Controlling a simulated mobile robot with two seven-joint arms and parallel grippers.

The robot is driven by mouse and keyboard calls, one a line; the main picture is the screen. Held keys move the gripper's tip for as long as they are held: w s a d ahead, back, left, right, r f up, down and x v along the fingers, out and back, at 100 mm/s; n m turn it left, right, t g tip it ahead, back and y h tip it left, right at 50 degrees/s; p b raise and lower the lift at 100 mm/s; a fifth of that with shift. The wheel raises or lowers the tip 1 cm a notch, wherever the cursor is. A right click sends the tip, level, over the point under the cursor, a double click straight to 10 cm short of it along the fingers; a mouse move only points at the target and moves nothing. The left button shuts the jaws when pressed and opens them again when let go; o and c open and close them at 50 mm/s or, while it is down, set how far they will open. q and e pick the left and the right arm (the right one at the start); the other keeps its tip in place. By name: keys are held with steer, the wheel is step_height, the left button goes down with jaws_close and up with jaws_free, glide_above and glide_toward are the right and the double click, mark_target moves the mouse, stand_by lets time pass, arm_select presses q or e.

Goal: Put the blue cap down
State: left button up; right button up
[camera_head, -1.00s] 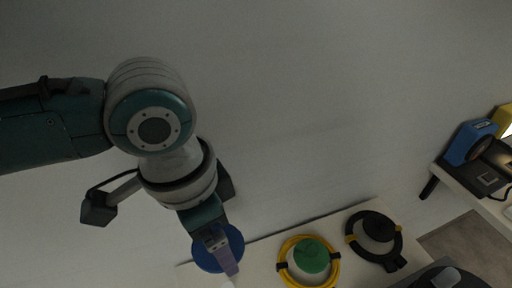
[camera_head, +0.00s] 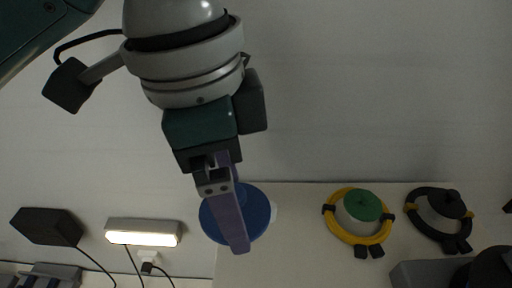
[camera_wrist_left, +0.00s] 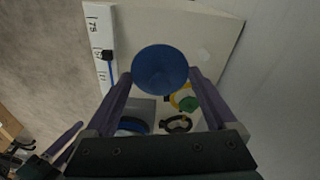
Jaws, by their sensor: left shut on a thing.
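The blue cap (camera_head: 260,212) is a round blue disc held by my left gripper (camera_head: 236,248), in front of the pale tabletop in the head view. In the left wrist view the blue cap (camera_wrist_left: 160,72) sits between the two purple fingertips of my left gripper (camera_wrist_left: 160,78), which is shut on it. Whether the cap touches anything below is unclear. A purple finger of what looks like my right gripper (camera_wrist_left: 66,140) shows at the lower left of the wrist view; its opening cannot be made out.
The pale tabletop (camera_head: 310,260) holds a yellow ring (camera_head: 335,226) around a green-capped cylinder (camera_head: 362,206) and a black ring (camera_head: 462,240) around a dark-capped one. A grey box (camera_wrist_left: 140,108) stands near them. A lit lamp (camera_head: 143,232) is at left.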

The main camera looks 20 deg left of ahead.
arm_select(q)
step_height(320, 180, down, 16)
steer(key=b, duration=0.4)
steer(key=shift+a+r, duration=0.1)
steer(key=shift+r, duration=0.05)
steer(key=shift+f+b, duration=0.9)
steer(key=shift+f, duration=1.15)
steer(key=shift+f, duration=0.15)
steer(key=o, duration=1)
step_height(320, 180, up, 12)
steer(key=a+p, duration=0.1)
steer(key=p, duration=0.3)
steer(key=s+d+n+t+h, duration=0.2)
steer(key=s+n, duration=0.1)
steer(key=s, duration=0.2)
steer(key=s+a+n+t+y, duration=0.1)
steer(key=s+a+n+y, duration=0.2)
steer(key=s+a+n, duration=0.4)
steer(key=a, duration=0.3)
steer(key=shift+r+n, duration=0.3)
steer(key=shift+r, duration=0.1)
